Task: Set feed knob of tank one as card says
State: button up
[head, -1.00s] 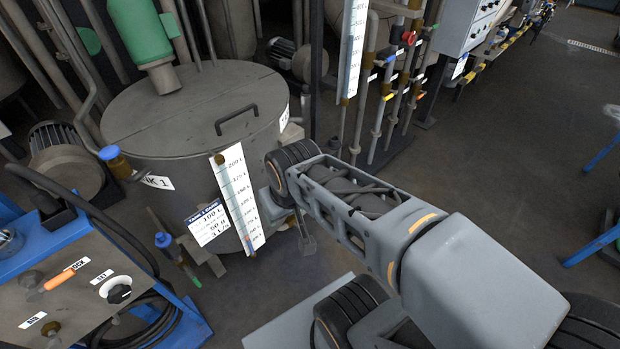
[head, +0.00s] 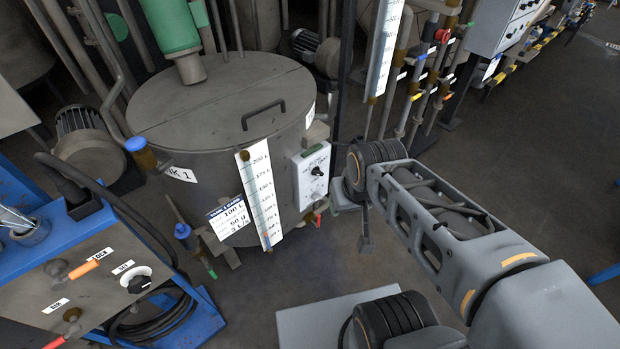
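Tank one (head: 220,105) is a grey lidded drum, its label partly hidden and reading "NK 1". A white card (head: 232,216) with a blue header hangs on its front; I read "100 L", "50 g" and a third line too blurred to be sure of. A white control box (head: 311,175) on the tank's right side carries a small dark window and a black knob (head: 317,171). Its lettering and the knob's setting are too small to read. My arm reaches in from the right and its joint stands just right of the box.
A tall white level scale (head: 259,200) stands at the tank's front. At lower left, a blue-framed panel (head: 95,285) bears another black knob (head: 138,282) and an orange-handled switch. Pipes with coloured valves (head: 440,60) rise behind my arm. Open floor lies in front of the tank.

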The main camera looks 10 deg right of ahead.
aim_at(315, 196)
jog(key=u, duration=0.05)
jog(key=k, duration=0.5)
jog(key=z, duration=1.2)
jog(key=i, duration=0.85)
jog(key=u, duration=2.35)
